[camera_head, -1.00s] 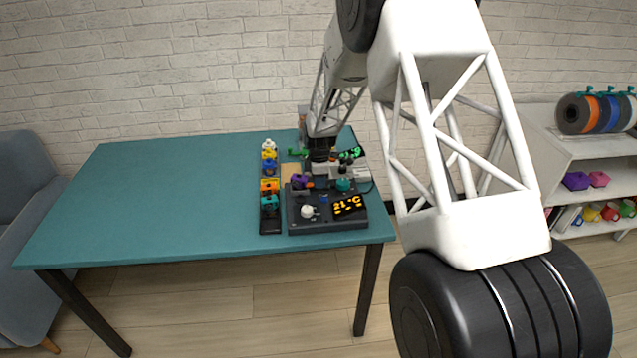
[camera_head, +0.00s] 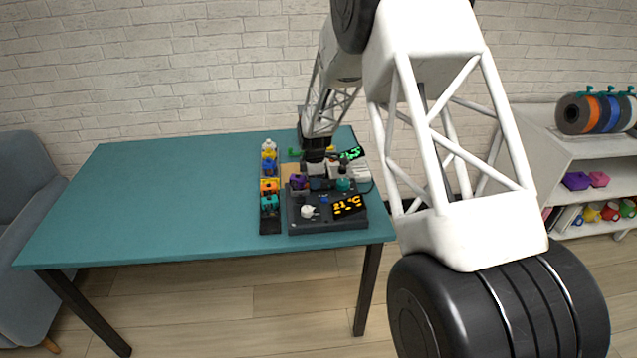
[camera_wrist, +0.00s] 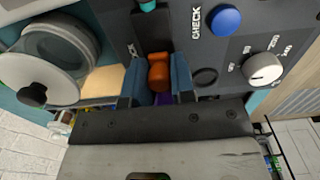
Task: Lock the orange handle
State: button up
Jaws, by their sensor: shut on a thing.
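The orange handle (camera_wrist: 158,72) stands between the two blue fingers of my gripper (camera_wrist: 157,86) in the wrist view. The fingers are shut on it, one on each side. A bit of purple shows just below the handle, between the fingers. The handle sits on a dark grey control panel (camera_wrist: 210,60). In the head view my gripper (camera_head: 318,182) is down at the panel (camera_head: 325,223), towards its back, and covers the handle there. I cannot tell the handle's exact angle.
The teal table (camera_head: 160,200) is bare on the left.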

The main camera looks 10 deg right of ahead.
jog(key=o, duration=0.5)
jog(key=shift+o, duration=0.2)
jog(key=shift+r, duration=0.1)
jog(key=shift+r, duration=3.4)
